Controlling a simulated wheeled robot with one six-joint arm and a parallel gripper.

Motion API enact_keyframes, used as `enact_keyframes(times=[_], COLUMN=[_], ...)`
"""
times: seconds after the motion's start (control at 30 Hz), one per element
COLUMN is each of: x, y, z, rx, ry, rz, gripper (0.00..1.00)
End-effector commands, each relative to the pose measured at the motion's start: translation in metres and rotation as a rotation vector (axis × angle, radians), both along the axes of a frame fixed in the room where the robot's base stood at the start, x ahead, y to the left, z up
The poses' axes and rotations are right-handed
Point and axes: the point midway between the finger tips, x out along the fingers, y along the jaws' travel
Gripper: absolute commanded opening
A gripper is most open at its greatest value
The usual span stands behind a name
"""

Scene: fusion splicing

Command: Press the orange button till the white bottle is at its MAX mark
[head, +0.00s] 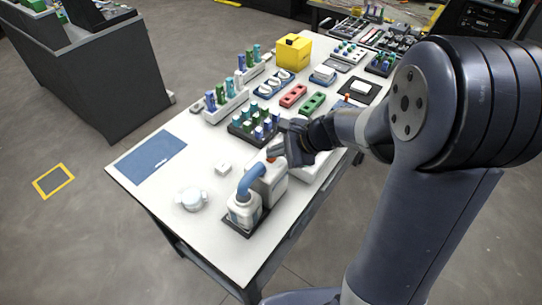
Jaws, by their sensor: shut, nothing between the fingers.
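The white bottle (241,214) stands upright on a dark base near the front edge of the white table. A blue curved spout (250,178) reaches over it from a white dispenser body (272,187) just behind and to the right. A small orange patch, seemingly the orange button (271,159), shows at the top of the dispenser. My gripper (279,153) is shut and empty, its tips right at or just above this patch. I cannot tell whether they touch it. The bottle's level and MAX mark are too small to read.
Racks of coloured vials (258,127) stand close behind my gripper. A round white dish (191,198), a small white block (223,168) and a blue mat (151,156) lie to the left. A yellow box (293,51) stands farther back. The table's left front area is mostly free.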

Motion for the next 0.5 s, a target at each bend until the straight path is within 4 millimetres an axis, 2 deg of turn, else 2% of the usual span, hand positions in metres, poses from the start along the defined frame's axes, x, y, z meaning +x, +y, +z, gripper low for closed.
enact_keyframes(times=[0.3, 0.5], x=[0.000, 0.000], y=[0.000, 0.000], z=[0.016, 0.017], rx=[0.000, 0.000], ry=[0.001, 0.001], rz=[0.001, 0.001], gripper=[0.00, 0.00])
